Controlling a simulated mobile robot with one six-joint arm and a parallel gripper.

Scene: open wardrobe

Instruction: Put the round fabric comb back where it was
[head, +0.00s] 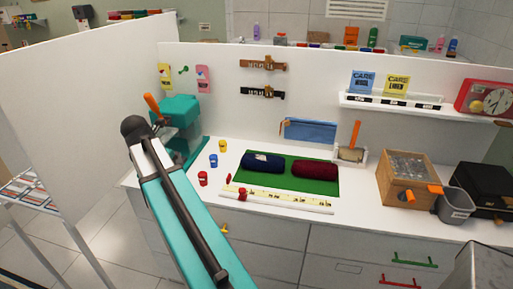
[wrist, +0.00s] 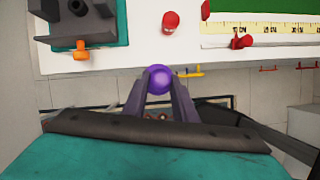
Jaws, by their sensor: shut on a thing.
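In the wrist view a purple round thing (wrist: 160,79), which looks to be the round fabric comb, sits between the fingertips of my gripper (wrist: 160,88). The two dark fingers are closed against its sides. It is in front of the white worktop's front edge as seen from above, beside a yellow drawer handle (wrist: 190,72). Its underside is hidden. In the head view my teal arm crosses the lower left, and I cannot make out the gripper or the purple thing there.
A white partition (head: 75,110) stands at left.

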